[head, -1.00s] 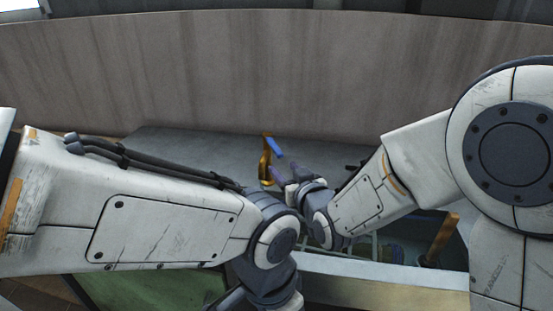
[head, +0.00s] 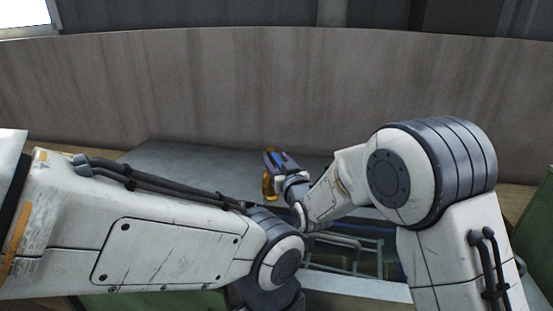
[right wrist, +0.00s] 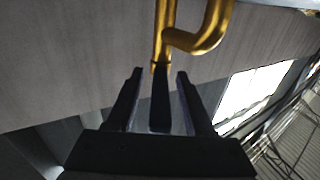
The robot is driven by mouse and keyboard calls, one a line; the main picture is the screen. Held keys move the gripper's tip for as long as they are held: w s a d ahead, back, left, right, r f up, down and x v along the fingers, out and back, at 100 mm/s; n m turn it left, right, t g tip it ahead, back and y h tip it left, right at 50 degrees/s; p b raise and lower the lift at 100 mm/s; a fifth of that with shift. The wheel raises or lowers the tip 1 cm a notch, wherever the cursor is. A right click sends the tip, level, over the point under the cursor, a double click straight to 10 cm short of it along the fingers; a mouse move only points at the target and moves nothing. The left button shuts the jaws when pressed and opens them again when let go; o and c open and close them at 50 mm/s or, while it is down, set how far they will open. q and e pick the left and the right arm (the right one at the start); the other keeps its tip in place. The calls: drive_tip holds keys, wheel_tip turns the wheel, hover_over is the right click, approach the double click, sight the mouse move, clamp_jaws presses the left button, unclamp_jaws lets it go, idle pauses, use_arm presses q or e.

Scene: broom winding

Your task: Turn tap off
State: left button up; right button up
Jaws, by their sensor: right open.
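The brass tap (head: 268,186) stands at the sink, in front of the grey back wall. In the right wrist view the tap (right wrist: 213,30) shows its curved spout at the top. Its lever handle (right wrist: 160,105) looks dark there and lies between the two fingers. My right gripper (head: 281,161) is at the tap's top and partly covers it in the head view. In the right wrist view my right gripper (right wrist: 160,73) is open, with a finger on each side of the handle. Contact with the handle cannot be told. My left gripper is out of view; only its arm shows.
The sink basin with a wire rack (head: 345,252) lies below my right forearm. A flat grey counter (head: 195,160) extends left of the tap. A curved grey wall (head: 280,90) closes off the back. My left arm crosses the lower front.

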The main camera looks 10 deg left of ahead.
drive_tip(key=shift+w, duration=0.2)
drive_tip(key=shift+c, duration=0.3)
clamp_jaws()
drive_tip(key=shift+a, duration=0.1)
idle(1.0)
